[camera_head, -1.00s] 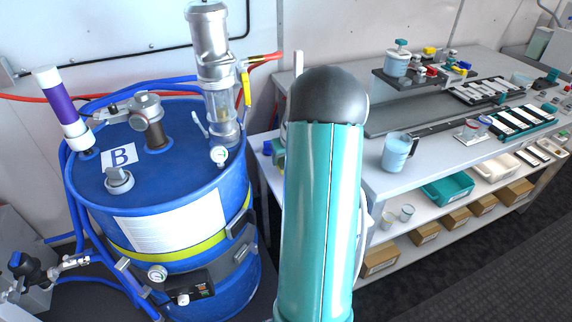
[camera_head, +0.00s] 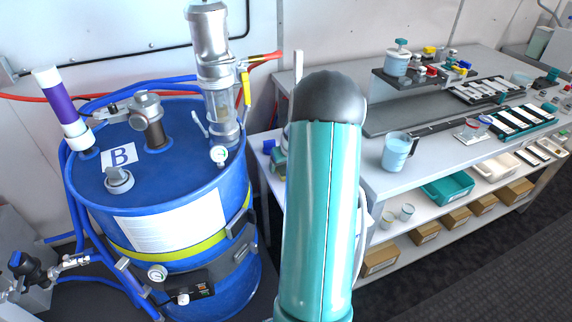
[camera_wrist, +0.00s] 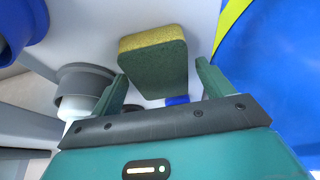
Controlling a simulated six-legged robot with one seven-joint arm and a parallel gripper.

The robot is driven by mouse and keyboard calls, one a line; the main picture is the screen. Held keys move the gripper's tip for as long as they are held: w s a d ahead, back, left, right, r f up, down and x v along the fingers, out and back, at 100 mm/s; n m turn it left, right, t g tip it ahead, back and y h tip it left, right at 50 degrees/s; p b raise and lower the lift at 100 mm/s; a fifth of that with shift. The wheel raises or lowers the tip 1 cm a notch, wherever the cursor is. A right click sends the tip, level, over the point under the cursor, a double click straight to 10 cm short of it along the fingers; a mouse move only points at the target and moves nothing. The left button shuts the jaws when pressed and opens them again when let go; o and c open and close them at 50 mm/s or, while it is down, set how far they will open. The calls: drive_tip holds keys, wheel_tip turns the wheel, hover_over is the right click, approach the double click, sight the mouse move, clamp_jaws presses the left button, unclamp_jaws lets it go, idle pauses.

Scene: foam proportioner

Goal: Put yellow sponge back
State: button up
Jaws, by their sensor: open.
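The yellow sponge (camera_wrist: 153,60), with a yellow top and a dark green side, shows in the wrist view in front of my gripper. My gripper (camera_wrist: 161,80) is open, with one teal finger on each side of the sponge's near end. A gap shows between the sponge and each finger. I cannot tell how deep the sponge is between the fingers. In the head view my own arm hides the gripper, and I do not see the sponge there.
A blue drum (camera_head: 150,190) marked B stands left of my arm, with hoses and fittings. A grey workbench (camera_head: 425,175) with a jug (camera_head: 397,152) and a lower shelf is at the right. In the wrist view a grey cylindrical part (camera_wrist: 84,88) lies close to the left finger.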

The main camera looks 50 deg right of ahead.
drive_tip(key=v, duration=1.2)
drive_tip(key=w+a+r+n, duration=0.1)
drive_tip(key=a+r, duration=0.3)
drive_tip(key=a, duration=0.5)
drive_tip(key=w+a+r+n, duration=0.1)
drive_tip(key=a+r, duration=0.3)
drive_tip(key=a, duration=0.5)
drive_tip(key=w+a+r+n, duration=0.1)
drive_tip(key=a+r, duration=0.3)
drive_tip(key=a, duration=0.4)
drive_tip(key=s+a+r+n+t+y, duration=0.1)
drive_tip(key=s+a, duration=0.5)
drive_tip(key=a, duration=0.4)
drive_tip(key=s+a+n+y, duration=0.1)
drive_tip(key=s+a+n, duration=0.1)
drive_tip(key=s+a, duration=0.4)
drive_tip(key=a, duration=0.4)
drive_tip(key=shift+s+r+t, duration=0.35)
drive_tip(key=shift+r+t, duration=0.05)
drive_tip(key=shift+a, duration=0.15)
